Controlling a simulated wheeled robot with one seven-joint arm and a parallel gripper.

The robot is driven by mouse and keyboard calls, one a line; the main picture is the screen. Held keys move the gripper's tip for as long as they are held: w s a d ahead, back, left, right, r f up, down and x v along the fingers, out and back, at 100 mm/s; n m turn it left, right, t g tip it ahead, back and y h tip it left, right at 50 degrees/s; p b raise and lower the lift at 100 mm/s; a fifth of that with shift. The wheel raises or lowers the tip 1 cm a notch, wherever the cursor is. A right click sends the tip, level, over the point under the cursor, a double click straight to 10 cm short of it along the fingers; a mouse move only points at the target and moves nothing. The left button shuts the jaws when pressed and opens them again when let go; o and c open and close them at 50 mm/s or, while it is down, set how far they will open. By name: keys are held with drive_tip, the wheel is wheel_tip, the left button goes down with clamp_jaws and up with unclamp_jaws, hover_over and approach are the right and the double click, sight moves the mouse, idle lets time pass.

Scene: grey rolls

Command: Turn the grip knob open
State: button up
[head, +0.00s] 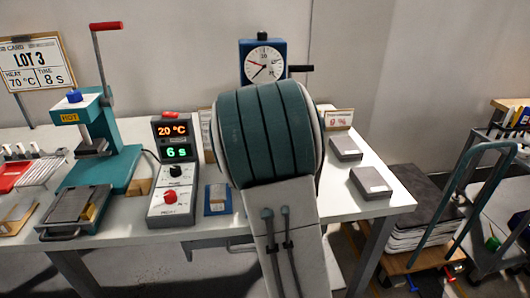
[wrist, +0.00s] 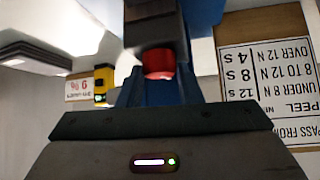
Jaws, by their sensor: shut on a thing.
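The grip knob (wrist: 158,64) is a small red cylinder in the wrist view, under a dark block (wrist: 152,28) of the blue tester. My gripper (wrist: 159,84) has its fingers on either side of the knob and is shut on it. In the head view, the blue tester (head: 246,72) with its round white dial (head: 264,64) stands at the back of the table. A dark handle sticks out to its right. My own arm hides the tester's lower part, the knob and my gripper there. How far the knob is turned cannot be told.
A printed peel card (wrist: 268,90) stands close by the gripper in the wrist view, with a yellow object (wrist: 104,84) on the other side. In the head view, a control box (head: 174,175) and a teal press (head: 110,150) stand left; grey blocks (head: 371,182) lie right.

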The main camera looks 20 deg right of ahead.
drive_tip(key=shift+d+f+n+t+y+b, duration=0.15)
drive_tip(key=shift+n+y+b, duration=0.5)
drive_tip(key=shift+b, duration=1.05)
drive_tip(key=shift+d+n+t+y+b, duration=0.1)
drive_tip(key=shift+n+t+y+b, duration=0.25)
drive_tip(key=shift+n+b, duration=0.9)
drive_tip(key=shift+m+b, duration=0.3)
drive_tip(key=shift+b, duration=0.45)
drive_tip(key=shift+r+n+y+b, duration=0.2)
drive_tip(key=shift+n+y+b, duration=0.4)
drive_tip(key=shift+b, duration=0.35)
drive_tip(key=o, duration=1)
drive_tip(key=shift+a, duration=0.1)
drive_tip(key=p+v, duration=0.2)
drive_tip(key=v, duration=1.1)
drive_tip(key=shift+s+r, duration=0.3)
